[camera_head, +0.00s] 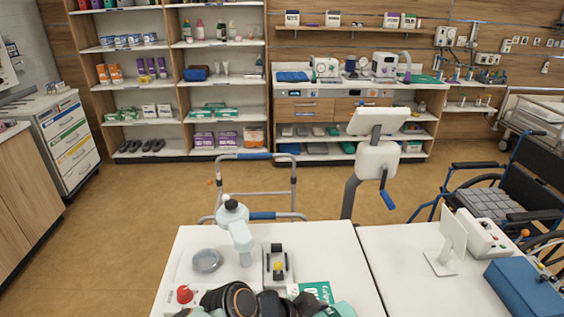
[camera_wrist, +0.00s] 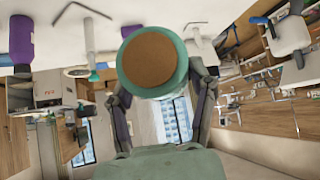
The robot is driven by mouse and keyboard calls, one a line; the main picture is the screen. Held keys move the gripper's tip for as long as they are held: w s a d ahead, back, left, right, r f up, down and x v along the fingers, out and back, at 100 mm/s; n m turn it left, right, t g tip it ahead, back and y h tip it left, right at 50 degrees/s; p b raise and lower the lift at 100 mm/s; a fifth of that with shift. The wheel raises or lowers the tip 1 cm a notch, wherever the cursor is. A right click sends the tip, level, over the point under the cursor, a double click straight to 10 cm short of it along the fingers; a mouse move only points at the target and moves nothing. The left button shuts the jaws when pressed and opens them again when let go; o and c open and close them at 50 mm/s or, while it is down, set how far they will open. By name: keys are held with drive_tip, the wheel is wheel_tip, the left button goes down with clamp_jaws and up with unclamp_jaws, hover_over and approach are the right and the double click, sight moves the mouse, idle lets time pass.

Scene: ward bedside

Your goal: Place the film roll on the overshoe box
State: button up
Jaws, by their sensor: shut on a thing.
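The film roll (camera_wrist: 150,62), a round piece with a teal rim and a brown disc face, sits between the fingertips of my gripper (camera_wrist: 160,85) in the wrist view. The dark fingers are shut on its two sides. In the head view, dark and pale green parts of my arm crowd the bottom edge, and I cannot make out the roll there. I cannot surely identify the overshoe box. A green item with white lettering (camera_head: 316,291) lies at the table's front, partly cut off by the frame and my arm.
The white table (camera_head: 330,246) also holds a grey-blue round dish (camera_head: 207,260), a red-topped item (camera_head: 184,294) and a dark holder with a yellow part (camera_head: 278,266). A second table at the right holds a blue case (camera_head: 525,288). The table's back right is clear.

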drive_tip(key=w+f, duration=0.2)
drive_tip(key=w, duration=0.1)
drive_tip(key=w+f, duration=0.2)
drive_tip(key=w, duration=0.1)
drive_tip(key=w+f, duration=0.2)
drive_tip(key=f, duration=0.1)
drive_tip(key=shift+w+a+f, duration=0.1)
drive_tip(key=shift+w+a, duration=0.05)
drive_tip(key=shift+w, duration=0.25)
drive_tip(key=shift+w+f, duration=0.15)
drive_tip(key=shift+f, duration=0.8)
drive_tip(key=shift+w+f, duration=0.1)
drive_tip(key=shift+f, duration=0.8)
drive_tip(key=shift+f, duration=0.1)
drive_tip(key=o, duration=1.2)
